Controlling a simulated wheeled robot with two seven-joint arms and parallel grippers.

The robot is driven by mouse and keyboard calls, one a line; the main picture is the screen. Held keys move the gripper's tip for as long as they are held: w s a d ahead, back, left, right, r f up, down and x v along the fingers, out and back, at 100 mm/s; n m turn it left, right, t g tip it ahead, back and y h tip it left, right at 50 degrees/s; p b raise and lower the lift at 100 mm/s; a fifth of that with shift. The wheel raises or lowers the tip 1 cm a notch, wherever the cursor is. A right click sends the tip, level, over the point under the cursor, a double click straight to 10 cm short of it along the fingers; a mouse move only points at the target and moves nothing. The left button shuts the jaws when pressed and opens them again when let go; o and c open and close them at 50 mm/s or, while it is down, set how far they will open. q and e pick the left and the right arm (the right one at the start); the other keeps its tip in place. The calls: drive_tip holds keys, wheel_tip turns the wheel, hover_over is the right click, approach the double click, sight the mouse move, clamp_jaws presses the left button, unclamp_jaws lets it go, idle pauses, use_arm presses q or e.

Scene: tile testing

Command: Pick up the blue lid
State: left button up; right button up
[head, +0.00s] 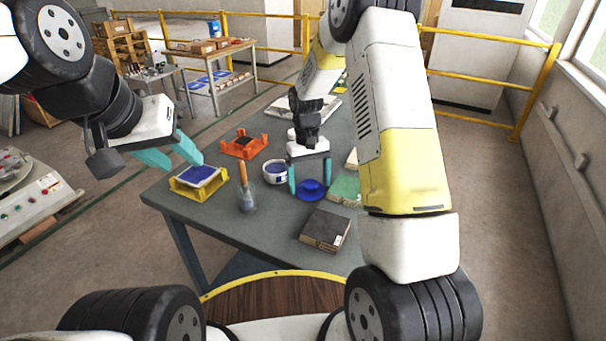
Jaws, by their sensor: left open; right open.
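The blue lid (311,189) is a small round piece with a raised middle, lying on the grey table (212,221). My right gripper (310,191) points down over it with its teal fingers apart, one on either side of the lid. Whether the fingers touch the lid or the table is hard to tell. My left gripper (191,158) is open and empty, with its teal fingers near a yellow holder (199,192) that carries a blue-and-white tile (200,176).
A white cup with blue contents (275,172) stands left of the lid. A wooden-handled tool (245,190), an orange holder (243,145), a dark box (325,230) and a green tile (344,189) are also on the table. The front left of the table is clear.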

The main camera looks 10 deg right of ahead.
drive_tip(key=shift+f, duration=0.3)
drive_tip(key=c, duration=1.1)
drive_tip(key=shift+r, duration=0.15)
